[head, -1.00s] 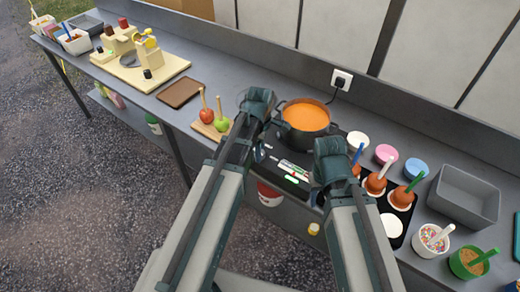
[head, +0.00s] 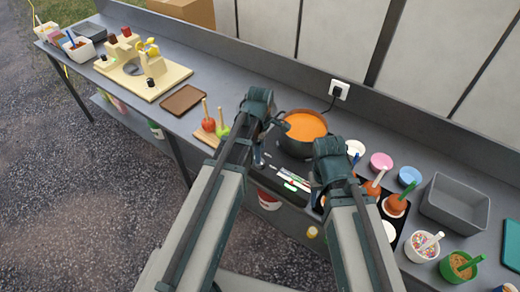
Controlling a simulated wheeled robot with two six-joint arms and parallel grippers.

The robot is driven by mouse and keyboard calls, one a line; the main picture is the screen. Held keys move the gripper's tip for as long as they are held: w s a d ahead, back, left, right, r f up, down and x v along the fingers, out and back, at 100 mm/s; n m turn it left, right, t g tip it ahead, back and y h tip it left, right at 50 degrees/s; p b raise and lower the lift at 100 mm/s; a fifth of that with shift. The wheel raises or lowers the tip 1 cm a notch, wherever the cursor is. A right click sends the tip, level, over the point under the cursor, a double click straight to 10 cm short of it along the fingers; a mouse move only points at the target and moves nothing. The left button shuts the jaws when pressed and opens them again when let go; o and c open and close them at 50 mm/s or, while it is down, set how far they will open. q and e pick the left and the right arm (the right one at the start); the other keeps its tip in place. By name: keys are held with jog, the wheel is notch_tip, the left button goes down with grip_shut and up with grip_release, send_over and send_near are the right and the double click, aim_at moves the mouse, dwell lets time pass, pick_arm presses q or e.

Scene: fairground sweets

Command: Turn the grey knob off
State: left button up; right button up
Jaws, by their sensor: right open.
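The hotplate (head: 290,199) is a dark unit on the counter, with a lit green bar and pale markings on its front. A pot of orange liquid (head: 306,126) stands on it. I cannot make out a grey knob for certain; a small light grey spot (head: 267,155) shows beside my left arm, and my arms cover parts of the front. My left gripper (head: 273,131) is at the left side of the pot, dark and foreshortened, its jaws unclear. My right gripper (head: 319,190) is open, over the right end of the hotplate front, and seems to hold nothing.
Left are two apples on sticks on a board (head: 206,138), a brown tray (head: 182,100) and a cream machine base (head: 128,78). Right are toffee apples on a black tray (head: 371,199), small bowls, topping cups and a grey bin (head: 457,202). A wall socket (head: 339,90) is behind.

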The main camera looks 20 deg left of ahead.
pick_arm(q)
notch_tip(320, 180, up, 9)
jog(key=p, duration=0.7)
jog(key=shift+f, duration=0.2)
pick_arm(e)
notch_tip(320, 180, up, 8)
jog(key=shift+r, duration=0.25)
pick_arm(q)
jog(key=shift+f, duration=0.1)
jog(key=s+d+f+m+b, duration=0.4)
jog(key=s+m, duration=0.3)
jog(key=m, duration=0.4)
jog(key=s+d+f+m+y+b, duration=0.1)
jog(key=s+d+f+m+b, duration=0.4)
jog(key=m, duration=0.6)
jog(key=shift+s+d, duration=0.8)
jog(key=shift+s, duration=0.1)
pick_arm(e)
notch_tip(320, 180, down, 9)
jog(key=shift+f, duration=0.15)
